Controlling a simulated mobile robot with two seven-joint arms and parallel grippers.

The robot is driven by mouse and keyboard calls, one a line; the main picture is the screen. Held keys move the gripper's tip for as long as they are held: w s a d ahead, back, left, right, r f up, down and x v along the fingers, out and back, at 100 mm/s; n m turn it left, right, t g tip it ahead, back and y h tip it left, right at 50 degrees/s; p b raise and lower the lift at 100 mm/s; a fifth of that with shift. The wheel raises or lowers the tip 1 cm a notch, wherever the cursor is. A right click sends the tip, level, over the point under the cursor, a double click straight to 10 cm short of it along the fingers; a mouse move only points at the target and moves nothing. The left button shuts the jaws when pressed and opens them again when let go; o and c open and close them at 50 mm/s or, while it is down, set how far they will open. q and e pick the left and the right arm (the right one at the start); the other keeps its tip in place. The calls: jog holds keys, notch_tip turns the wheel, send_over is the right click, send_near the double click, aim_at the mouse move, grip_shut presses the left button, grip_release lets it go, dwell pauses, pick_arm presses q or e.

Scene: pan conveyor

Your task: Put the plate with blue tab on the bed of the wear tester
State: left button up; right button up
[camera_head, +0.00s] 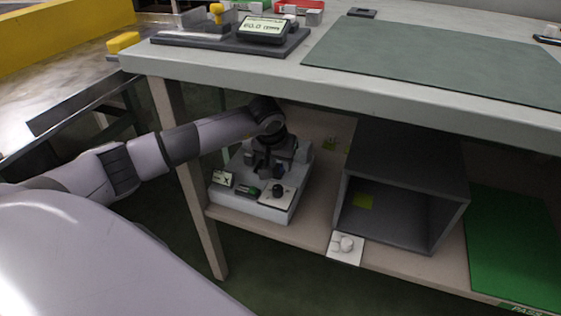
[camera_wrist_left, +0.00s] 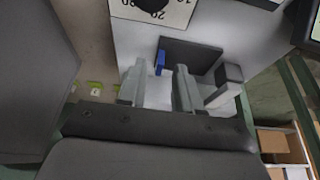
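The wear tester (camera_head: 252,207) is a light grey machine with a dial and small labels, on the shelf under the table. My left gripper (camera_head: 272,163) reaches in from the left over the tester's top. In the left wrist view, the fingers of the left gripper (camera_wrist_left: 158,88) stand apart. A small blue tab (camera_wrist_left: 160,62) shows between and just beyond them, at the edge of a dark flat plate (camera_wrist_left: 195,52). The plate appears to lie on the tester's light top; the right finger partly covers it. I cannot tell whether a finger touches it. My right gripper is not in view.
A green mat (camera_head: 515,250) lies farther right. The tabletop (camera_head: 350,84) hangs low above the arm; a table leg (camera_head: 190,185) stands at left.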

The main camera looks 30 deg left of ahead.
pick_arm(q)
jog(key=p+v, duration=0.1)
jog(key=v, duration=0.5)
jog(key=shift+p, duration=0.4)
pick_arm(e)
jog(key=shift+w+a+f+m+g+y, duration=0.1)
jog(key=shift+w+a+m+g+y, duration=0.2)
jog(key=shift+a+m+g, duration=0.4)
pick_arm(q)
jog(key=shift+s, duration=0.1)
